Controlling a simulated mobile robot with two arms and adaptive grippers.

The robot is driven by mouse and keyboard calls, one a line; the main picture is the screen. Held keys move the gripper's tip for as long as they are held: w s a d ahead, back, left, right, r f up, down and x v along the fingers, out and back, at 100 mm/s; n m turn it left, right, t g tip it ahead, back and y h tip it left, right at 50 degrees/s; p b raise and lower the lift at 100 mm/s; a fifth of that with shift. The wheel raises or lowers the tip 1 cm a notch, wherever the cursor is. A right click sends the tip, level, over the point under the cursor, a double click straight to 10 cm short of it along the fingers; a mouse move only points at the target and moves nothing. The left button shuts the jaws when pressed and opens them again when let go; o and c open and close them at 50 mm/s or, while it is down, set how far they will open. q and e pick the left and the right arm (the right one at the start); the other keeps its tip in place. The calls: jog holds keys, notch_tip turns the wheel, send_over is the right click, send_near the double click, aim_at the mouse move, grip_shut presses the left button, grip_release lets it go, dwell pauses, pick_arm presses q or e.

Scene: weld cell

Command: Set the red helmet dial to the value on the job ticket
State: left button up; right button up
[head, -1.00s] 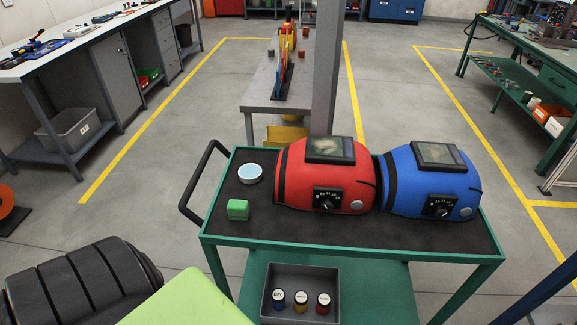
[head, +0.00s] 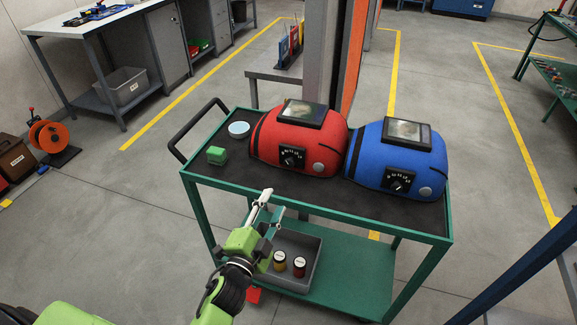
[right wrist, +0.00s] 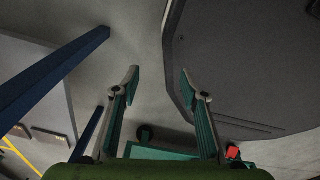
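The red helmet (head: 268,139) lies on the dark top of a green cart (head: 330,222), its dark visor facing up. Its dial (head: 291,157) is a black knob on a black plate with pale marks on the near side; the marks are too small to read. My left gripper (head: 274,199) is in front of the cart's near edge, below the dial and apart from the helmet. Its two fingers stand apart with nothing between them. My right gripper (right wrist: 160,78) shows in the right wrist view, open and empty. I see no job ticket that I can make out.
A blue helmet (head: 372,165) with a similar dial lies right of the red one. A green block (head: 217,155) and a round pale-topped tin (head: 239,130) sit at the cart's left. A grey bin (head: 312,272) with small jars is on the lower shelf. A grey post stands behind.

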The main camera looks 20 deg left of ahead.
pick_arm(q)
jog(key=r, duration=0.2)
send_near(289, 164)
jog(key=w, duration=0.9)
jog(key=shift+w+d+f+p, duration=0.1)
jog(key=shift+d+f+p, duration=0.1)
jog(key=shift+p, duration=0.2)
pick_arm(e)
jog(key=shift+w+a+r, duration=0.2)
jog(key=shift+a+r, duration=0.2)
jog(key=shift+a, duration=0.1)
pick_arm(q)
grip_shut()
